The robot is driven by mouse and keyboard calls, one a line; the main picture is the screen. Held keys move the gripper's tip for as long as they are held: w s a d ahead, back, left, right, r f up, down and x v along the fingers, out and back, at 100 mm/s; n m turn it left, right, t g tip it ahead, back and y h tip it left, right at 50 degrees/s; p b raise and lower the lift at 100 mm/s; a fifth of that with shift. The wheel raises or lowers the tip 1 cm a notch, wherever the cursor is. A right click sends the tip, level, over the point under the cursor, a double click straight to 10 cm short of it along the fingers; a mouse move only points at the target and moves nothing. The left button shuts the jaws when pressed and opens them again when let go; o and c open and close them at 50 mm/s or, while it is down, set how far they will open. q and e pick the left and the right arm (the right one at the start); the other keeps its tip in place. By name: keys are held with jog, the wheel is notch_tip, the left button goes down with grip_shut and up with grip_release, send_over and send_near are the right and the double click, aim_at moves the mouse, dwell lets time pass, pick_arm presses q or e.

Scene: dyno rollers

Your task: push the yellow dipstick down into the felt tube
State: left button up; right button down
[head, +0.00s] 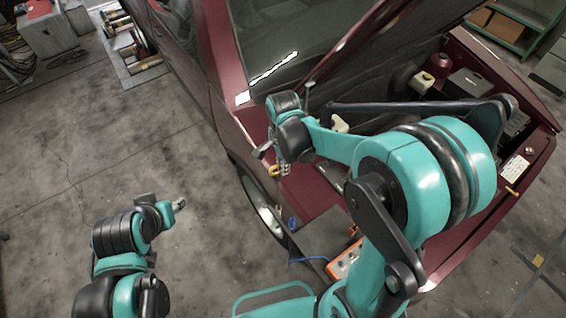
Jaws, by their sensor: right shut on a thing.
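My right gripper (274,161) hangs over the car's near fender, in front of the windscreen corner. It is shut on a small yellow piece (275,171), which looks like the handle of the yellow dipstick. The dipstick's rod cannot be made out. The felt tube cannot be picked out; my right arm covers much of the engine bay. My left gripper (178,205) is over the bare floor at the left, well away from the car. It is too small to tell whether its jaws are open.
The dark red car (222,75) has its bonnet raised over the engine bay. A white-capped reservoir (422,82) stands in the bay. An orange and white box (345,262) lies near my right arm. Dyno rollers (137,45) are at the back left. The left floor is clear.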

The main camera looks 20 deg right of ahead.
notch_tip(320, 180, down, 24)
jog(key=b, duration=1.7)
jog(key=shift+w+f+b, duration=0.15)
jog(key=shift+w+b, duration=0.05)
jog(key=shift+b, duration=0.15)
jog(key=c, duration=1.6)
grip_release()
notch_tip(320, 180, up, 12)
jog(key=shift+s, duration=0.1)
